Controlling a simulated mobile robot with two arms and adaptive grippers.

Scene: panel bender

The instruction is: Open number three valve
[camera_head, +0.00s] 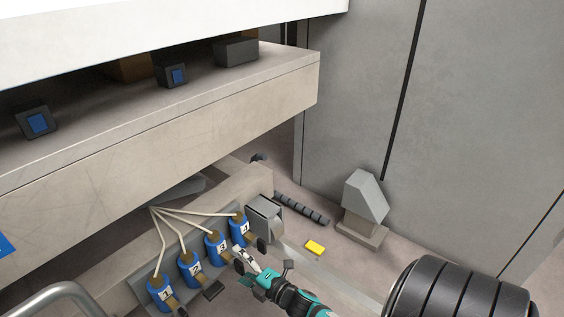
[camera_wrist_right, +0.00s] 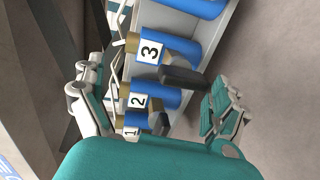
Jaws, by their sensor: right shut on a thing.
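The number three valve (camera_head: 217,246) is a blue cylinder with a white label 3, a brass end and a dark lever. It is in the row under the machine's beam. It also shows in the right wrist view (camera_wrist_right: 158,50), where its dark lever (camera_wrist_right: 184,78) points right toward a finger. My right gripper (camera_head: 243,262) is at this valve, with its fingers (camera_wrist_right: 155,100) on either side and shut on it. The exact contact is hard to see. My left gripper is not in view.
The number two valve (camera_head: 190,268) and number one valve (camera_head: 160,293) stand close by at the lower left; another blue valve (camera_head: 239,230) is at the upper right. A beam (camera_head: 200,130) overhangs the row. A yellow block (camera_head: 315,248) lies on the floor.

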